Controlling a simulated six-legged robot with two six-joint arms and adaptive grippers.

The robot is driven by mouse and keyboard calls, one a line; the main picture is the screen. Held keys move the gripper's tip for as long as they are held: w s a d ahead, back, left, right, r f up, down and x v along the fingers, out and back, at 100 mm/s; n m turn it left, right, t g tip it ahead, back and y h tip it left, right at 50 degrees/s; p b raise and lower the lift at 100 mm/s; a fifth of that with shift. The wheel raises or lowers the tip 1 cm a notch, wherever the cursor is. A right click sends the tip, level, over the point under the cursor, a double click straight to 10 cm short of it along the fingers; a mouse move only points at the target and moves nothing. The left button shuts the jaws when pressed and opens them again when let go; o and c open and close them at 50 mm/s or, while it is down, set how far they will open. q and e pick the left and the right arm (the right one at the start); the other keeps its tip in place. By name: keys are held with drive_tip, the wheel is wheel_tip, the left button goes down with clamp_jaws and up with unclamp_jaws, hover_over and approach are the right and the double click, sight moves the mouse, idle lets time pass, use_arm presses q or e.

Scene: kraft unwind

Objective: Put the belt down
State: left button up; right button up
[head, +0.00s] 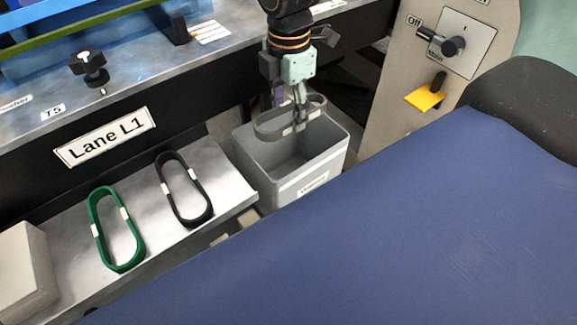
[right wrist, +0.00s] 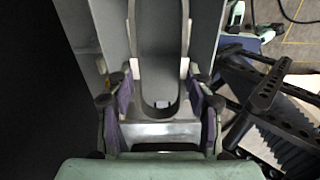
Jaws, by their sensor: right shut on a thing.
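My right gripper (head: 299,118) points down over a grey open bin (head: 258,172) and is shut on a grey belt (head: 268,124). The belt is a flat oval loop with pale patches, held roughly level at the height of the bin's rim or a little above it. In the right wrist view the gripper's fingers (right wrist: 160,112) stand on both sides of the belt (right wrist: 160,65), with the bin (right wrist: 203,45) behind it. Part of the belt is hidden by the fingers in the head view. My left gripper is not in view.
A green belt (head: 104,233) and a black belt (head: 172,199) lie on a metal shelf (head: 145,243) left of the bin. A pale box (head: 25,265) stands at the lower left. A switch panel (head: 455,45) and a yellow tab (head: 425,98) are at the right.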

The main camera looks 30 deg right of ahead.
drive_tip(key=f+b, duration=0.1)
drive_tip(key=f, duration=0.5)
drive_tip(key=f+b, duration=0.2)
drive_tip(key=f, duration=0.5)
drive_tip(key=f+b, duration=0.2)
drive_tip(key=f, duration=0.5)
drive_tip(key=shift+a+f, duration=0.2)
drive_tip(key=shift+a, duration=0.05)
drive_tip(key=shift+d+f, duration=0.1)
drive_tip(key=shift+f, duration=0.7)
wheel_tip(320, 180, down, 2)
drive_tip(key=shift+f+b, duration=0.25)
drive_tip(key=shift+b, duration=0.4)
drive_tip(key=shift+f, duration=0.35)
drive_tip(key=shift+w, duration=0.1)
drive_tip(key=shift+f, duration=0.15)
drive_tip(key=o, duration=1.2)
